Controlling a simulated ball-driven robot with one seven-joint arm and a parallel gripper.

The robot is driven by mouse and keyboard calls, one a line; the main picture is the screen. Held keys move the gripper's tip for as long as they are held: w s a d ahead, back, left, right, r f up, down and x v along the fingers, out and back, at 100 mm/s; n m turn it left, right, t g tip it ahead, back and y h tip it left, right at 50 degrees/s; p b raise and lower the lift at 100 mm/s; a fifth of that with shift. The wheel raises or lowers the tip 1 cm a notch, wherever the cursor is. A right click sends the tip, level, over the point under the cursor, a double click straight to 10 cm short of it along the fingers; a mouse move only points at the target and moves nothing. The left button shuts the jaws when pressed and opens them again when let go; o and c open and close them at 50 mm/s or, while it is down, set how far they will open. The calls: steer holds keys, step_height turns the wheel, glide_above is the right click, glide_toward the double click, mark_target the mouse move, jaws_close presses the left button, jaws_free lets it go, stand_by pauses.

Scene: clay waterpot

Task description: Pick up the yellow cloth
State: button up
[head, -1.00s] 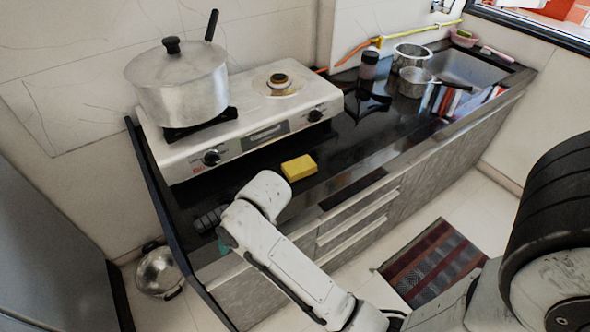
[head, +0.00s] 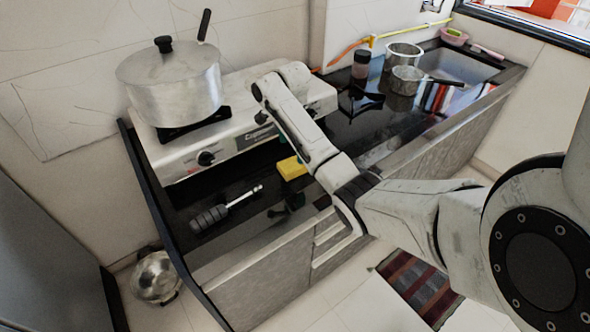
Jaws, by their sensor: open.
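The yellow cloth (head: 291,168) looks like a small thick block, folded or sponge-like. It lies on the black counter in front of the stove, and my arm covers its right end. My arm reaches in from the right, and its wrist end hangs over the right part of the stove. My gripper is hidden behind the arm; only a small greenish bit shows beside the link, and I cannot tell what it is. The cloth appears to rest on the counter.
A silver gas stove (head: 225,125) carries a large lidded pot (head: 172,88). A black-handled tool (head: 225,209) lies at the front left of the counter (head: 240,240). A dark shape near the cloth may be a reflection.

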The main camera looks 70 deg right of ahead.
mark_target(291, 165)
steer(key=shift+a+f, duration=0.15)
steer(key=shift+f, duration=1.55)
steer(key=shift+a+f, duration=0.1)
steer(key=shift+f, duration=1.6)
steer(key=shift+w, duration=0.1)
steer(key=c, duration=1.1)
